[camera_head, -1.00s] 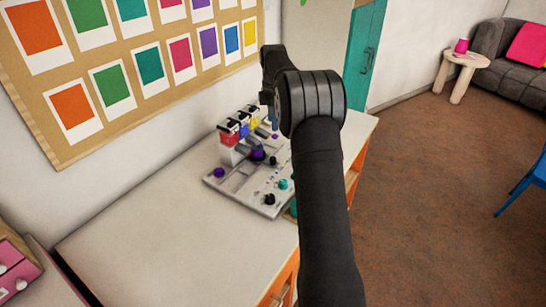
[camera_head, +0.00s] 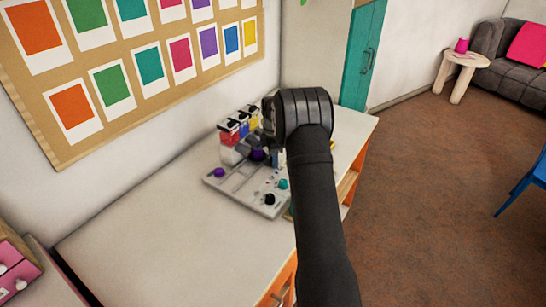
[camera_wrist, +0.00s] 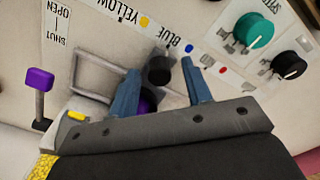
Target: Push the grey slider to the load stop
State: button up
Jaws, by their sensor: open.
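The bead board (camera_head: 228,184) lies on the white counter in the head view. In the wrist view a dark grey knob (camera_wrist: 159,70), which looks like the grey slider's, stands by the upside-down labels YELLOW and BLUE. My gripper (camera_wrist: 161,66) is open, its blue-grey fingers on either side of this knob; I cannot tell whether they touch it. A load stop label cannot be made out. In the head view my arm hides much of the slider area.
A purple lever (camera_wrist: 40,82) stands by OPEN and SHUT. A teal knob (camera_wrist: 254,31) and a black knob (camera_wrist: 288,65) are at right. A purple part (camera_wrist: 148,102) is partly hidden behind my fingers. Bead holders (camera_head: 238,125) stand by the wall. The counter's left (camera_head: 150,230) is clear.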

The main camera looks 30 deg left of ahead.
jog(key=shift+c, duration=0.5)
grip_shut()
jog(key=s, duration=1.5)
jog(key=shift+a, duration=0.1)
jog(key=shift+o, duration=0.5)
grip_release()
notch_tip(320, 180, up, 18)
jog(key=shift+f, duration=0.25)
jog(key=shift+f, duration=0.1)
notch_tip(320, 180, down, 17)
jog(key=shift+f, duration=0.15)
